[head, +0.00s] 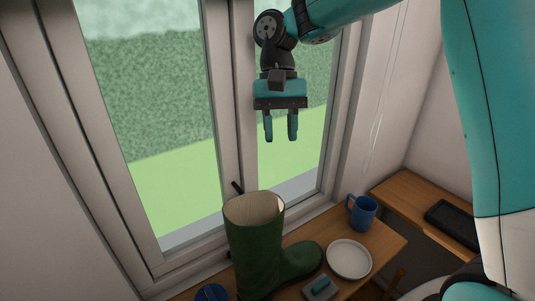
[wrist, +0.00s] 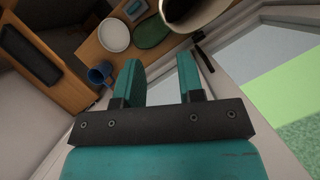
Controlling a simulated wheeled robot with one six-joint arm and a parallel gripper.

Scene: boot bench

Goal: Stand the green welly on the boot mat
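The green welly (head: 258,255) stands upright on a wooden shelf by the window, its toe to the right in the head view. In the wrist view its foot (wrist: 151,33) and pale open top show at the upper edge. A black shallow tray, which looks like the boot mat (head: 452,224), lies on a wooden surface at the right. It also shows at the left of the wrist view (wrist: 37,60), with nothing seen on it. My gripper (head: 281,138) is open and empty, above the welly and apart from it, fingers pointing down.
A blue mug (head: 363,212) and a white plate (head: 349,259) stand right of the welly. A grey block with a teal top (head: 320,288) lies near its toe, and a blue round thing (head: 212,293) is at its left. The window frame with a dark handle (head: 237,187) is close behind.

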